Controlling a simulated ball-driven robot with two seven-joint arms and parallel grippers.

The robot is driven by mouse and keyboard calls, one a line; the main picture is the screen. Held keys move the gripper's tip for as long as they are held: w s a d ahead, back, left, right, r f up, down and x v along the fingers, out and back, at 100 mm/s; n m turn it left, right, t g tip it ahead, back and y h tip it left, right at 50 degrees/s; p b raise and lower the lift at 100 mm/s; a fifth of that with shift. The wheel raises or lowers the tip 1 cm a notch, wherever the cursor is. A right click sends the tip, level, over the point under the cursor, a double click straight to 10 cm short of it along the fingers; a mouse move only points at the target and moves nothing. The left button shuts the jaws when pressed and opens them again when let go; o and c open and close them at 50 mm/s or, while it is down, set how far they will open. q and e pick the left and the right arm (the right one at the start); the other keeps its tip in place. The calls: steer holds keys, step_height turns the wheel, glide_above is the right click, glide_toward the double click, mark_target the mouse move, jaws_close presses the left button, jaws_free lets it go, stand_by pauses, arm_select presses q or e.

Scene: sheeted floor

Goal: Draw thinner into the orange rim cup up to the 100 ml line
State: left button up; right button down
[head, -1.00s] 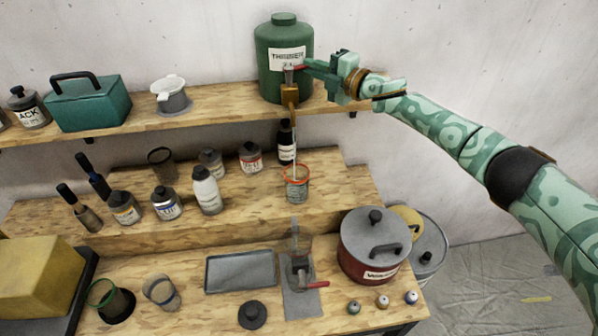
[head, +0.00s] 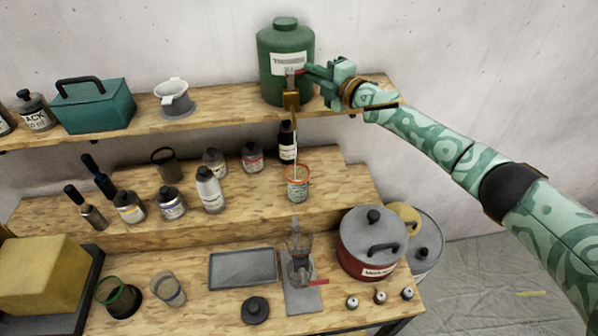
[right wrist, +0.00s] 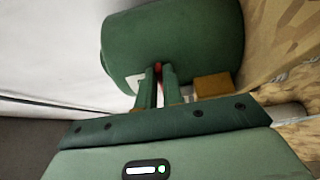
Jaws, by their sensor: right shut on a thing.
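The green thinner container (head: 286,42) stands on the top shelf. Its brass tap (head: 291,101) hangs over the shelf's front edge and has a red lever (head: 301,71). My right gripper (head: 309,70) is shut on the lever; in the right wrist view its fingers (right wrist: 160,85) close around the red lever (right wrist: 158,67). A thin pale stream (head: 296,140) runs from the tap down into the orange rim cup (head: 298,190), which stands upright on the middle step. The liquid level and the 100 ml line are too small to read. My left gripper is out of view.
A dark bottle (head: 287,142) stands just behind the stream. Several paint bottles stand left of the cup. A red pot (head: 371,255), an empty grey tray (head: 242,282) and a clear vessel with a red handle (head: 300,258) are on the lower bench.

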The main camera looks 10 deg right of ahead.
steer(key=shift+s+a+r+m+t+h+p, duration=0.2)
steer(key=shift+a+r+m+t+h+p, duration=0.15)
steer(key=shift+m+t+h+p, duration=0.6)
steer(key=shift+f+n+g, duration=0.1)
steer(key=shift+n+g, duration=0.15)
steer(key=shift+g, duration=0.1)
steer(key=shift+s+a+f+m+h+p, duration=0.1)
steer(key=shift+s+m+h+p, duration=0.25)
steer(key=shift+m+h+p, duration=0.45)
